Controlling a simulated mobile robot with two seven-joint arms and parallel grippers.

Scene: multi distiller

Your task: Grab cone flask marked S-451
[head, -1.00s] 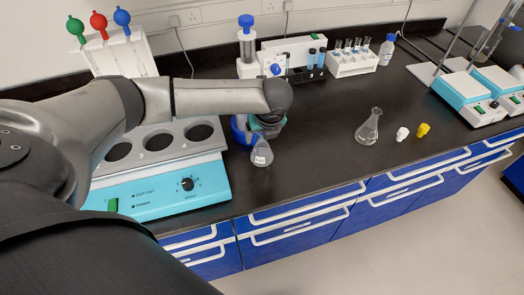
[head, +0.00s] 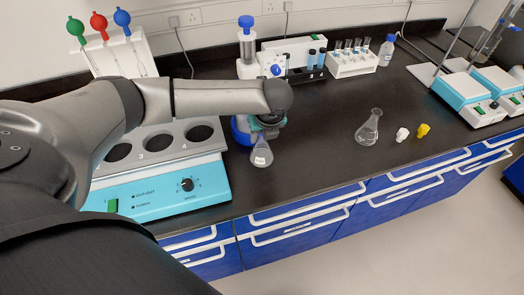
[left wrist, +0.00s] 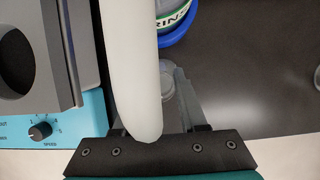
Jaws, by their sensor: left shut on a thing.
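A clear cone flask (head: 261,156) with a small white label stands near the bench's front edge in the head view. The label is too small to read. My left gripper (head: 266,127) reaches down over it and is shut on its neck, largely hidden by my own wrist. In the left wrist view, the flask's round glass mouth (left wrist: 167,82) shows between the fingers. A second clear cone flask (head: 368,130) stands to the right, apart from the gripper. My right gripper is not in view.
A blue-based bottle lettered "RINS" (left wrist: 175,22) is close behind the held flask. A blue heating unit with round wells (head: 165,189) is just left. White (head: 402,134) and yellow (head: 424,129) stoppers lie right of the second flask. The bench between the flasks is clear.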

